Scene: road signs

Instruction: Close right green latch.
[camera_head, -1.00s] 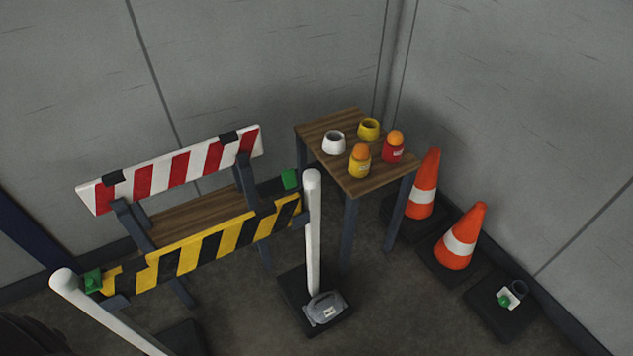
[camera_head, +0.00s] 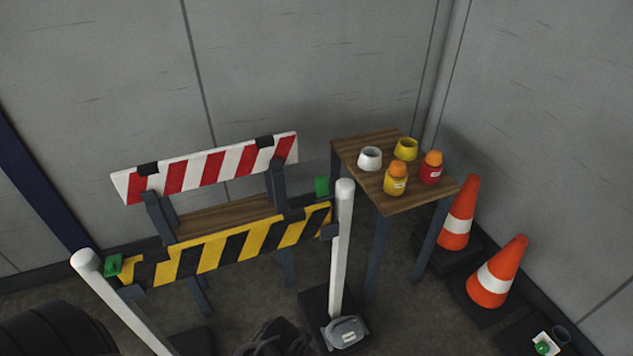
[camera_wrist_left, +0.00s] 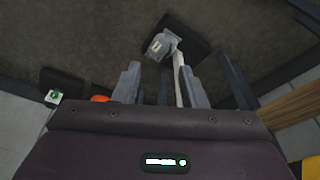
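The right green latch (camera_head: 321,187) stands upright at the right end of the yellow-black striped board (camera_head: 230,243), close to the top of the right white post (camera_head: 342,250). The left green latch (camera_head: 112,265) sits at the board's left end by the left white post (camera_head: 118,305). A dark gripper part (camera_head: 275,338), apparently my left gripper, shows at the bottom edge, well below the right latch and apart from it. In the left wrist view my left gripper (camera_wrist_left: 160,78) has its fingers apart, with nothing held. My right gripper is not in view.
A red-white striped board (camera_head: 205,167) stands behind. A wooden table (camera_head: 405,198) with several pots and bottles is right of the post. Two cones (camera_head: 497,275) stand further right.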

